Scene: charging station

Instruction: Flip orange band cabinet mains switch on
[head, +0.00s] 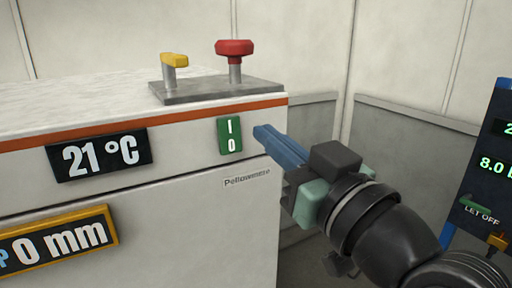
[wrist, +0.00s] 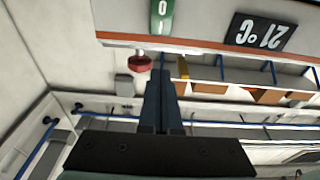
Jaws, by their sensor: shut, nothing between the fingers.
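The white cabinet (head: 150,200) with an orange band (head: 130,128) along its top edge fills the left of the head view. Its green mains switch (head: 230,136), marked I above O, is on the front face near the right corner, just below the band. I cannot tell which side is pressed. The switch (wrist: 162,14) also shows at the top of the wrist view, cut by the frame. My gripper (head: 263,132) is shut and empty. Its blue fingertips are close to the right of the switch and appear apart from it. The fingers (wrist: 161,75) point toward the cabinet in the wrist view.
A red mushroom knob (head: 235,48) and a yellow lever (head: 174,60) stand on a grey plate on the cabinet top. Displays reading 21 °C (head: 100,154) and 0 mm (head: 58,242) are on the front. A dark panel (head: 490,150) stands at right.

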